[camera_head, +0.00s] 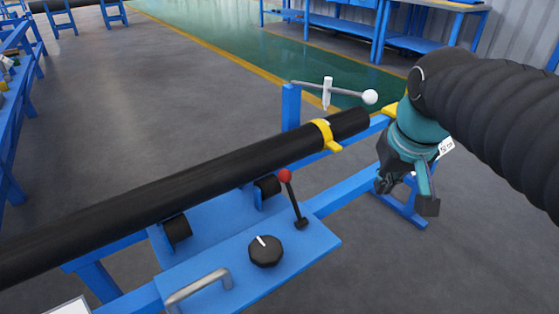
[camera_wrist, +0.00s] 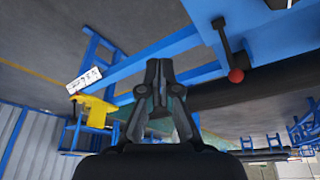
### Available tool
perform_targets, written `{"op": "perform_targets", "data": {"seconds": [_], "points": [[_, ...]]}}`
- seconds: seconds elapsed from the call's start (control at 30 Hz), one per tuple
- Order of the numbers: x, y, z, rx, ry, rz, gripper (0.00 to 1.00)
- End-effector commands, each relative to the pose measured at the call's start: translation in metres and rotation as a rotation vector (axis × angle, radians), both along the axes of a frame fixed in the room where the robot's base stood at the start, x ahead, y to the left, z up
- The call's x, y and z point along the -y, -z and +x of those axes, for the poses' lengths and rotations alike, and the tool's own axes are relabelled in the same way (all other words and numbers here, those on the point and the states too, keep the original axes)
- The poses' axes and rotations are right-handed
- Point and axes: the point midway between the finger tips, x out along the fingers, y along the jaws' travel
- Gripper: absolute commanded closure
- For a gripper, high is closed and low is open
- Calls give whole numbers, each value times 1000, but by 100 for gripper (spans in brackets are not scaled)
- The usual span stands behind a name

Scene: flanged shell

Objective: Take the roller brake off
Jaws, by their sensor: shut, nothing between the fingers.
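A lever with a red ball knob (camera_head: 285,176) stands on the blue control plate (camera_head: 225,262), leaning slightly left at its top. It also shows in the wrist view as the red ball (camera_wrist: 236,75) on a dark stem. No marking tells me that this lever is the roller brake. A long black pipe (camera_head: 170,185) lies across black rollers (camera_head: 177,230) behind the plate. My gripper (camera_head: 384,186) hangs to the right of the lever, clear of it and of the pipe's end. Its fingers (camera_wrist: 158,68) are shut and empty.
A black dial (camera_head: 265,251) and a grey handle (camera_head: 198,287) are on the same plate. A yellow collar (camera_head: 326,135) rings the pipe near its end. A white-ball rod (camera_head: 369,97) stands behind. Blue rails run beneath. Grey floor (camera_head: 420,270) is clear at the right.

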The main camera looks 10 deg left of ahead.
Motion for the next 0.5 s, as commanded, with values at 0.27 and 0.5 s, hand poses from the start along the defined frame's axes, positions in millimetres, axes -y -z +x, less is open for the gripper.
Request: {"op": "perform_targets", "data": {"seconds": [0.27, 0.5], "points": [[-103, -20, 67, -96, -204, -51, 100], [-182, -18, 95, -152, -333, -92, 100]]}}
